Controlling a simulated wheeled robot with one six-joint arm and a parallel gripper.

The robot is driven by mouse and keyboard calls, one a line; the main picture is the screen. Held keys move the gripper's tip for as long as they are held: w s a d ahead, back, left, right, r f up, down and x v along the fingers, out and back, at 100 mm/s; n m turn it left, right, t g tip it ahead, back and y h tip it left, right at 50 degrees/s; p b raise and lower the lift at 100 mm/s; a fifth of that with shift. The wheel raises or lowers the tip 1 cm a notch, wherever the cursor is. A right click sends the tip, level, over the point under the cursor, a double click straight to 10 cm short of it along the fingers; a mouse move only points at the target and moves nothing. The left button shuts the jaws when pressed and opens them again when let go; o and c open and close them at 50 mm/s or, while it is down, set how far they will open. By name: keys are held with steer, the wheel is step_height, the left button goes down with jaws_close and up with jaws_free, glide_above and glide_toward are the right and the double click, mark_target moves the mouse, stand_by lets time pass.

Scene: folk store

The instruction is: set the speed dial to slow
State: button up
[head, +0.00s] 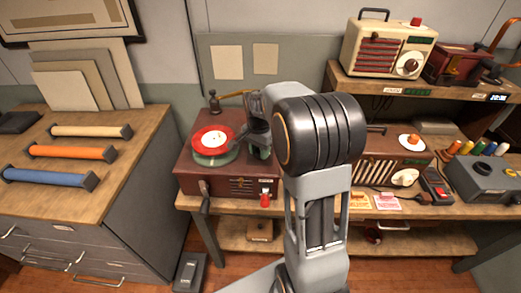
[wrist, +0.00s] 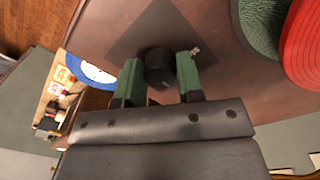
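In the wrist view, a dark round knob, seemingly the speed dial (wrist: 160,66), stands on a dark square patch of the brown top. The dial's setting cannot be read. The dial is hidden in the head view.
The tonearm (head: 235,95) lies behind the record. A red knob (head: 265,200) and a crank (head: 205,197) are on the player's front. A radio (head: 400,160) stands to the right on the bench. A left counter (head: 60,195) holds several coloured rolls.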

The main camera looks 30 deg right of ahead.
steer(key=c, duration=0.3)
steer(key=shift+d, duration=0.15)
steer(key=shift+c, duration=0.6)
steer(key=n, duration=0.5)
steer(key=shift+a+n, duration=0.2)
steer(key=shift+n, duration=0.2)
steer(key=n, duration=0.6)
steer(key=shift+b, duration=0.35)
steer(key=o, duration=0.9)
steer(key=shift+o, duration=0.2)
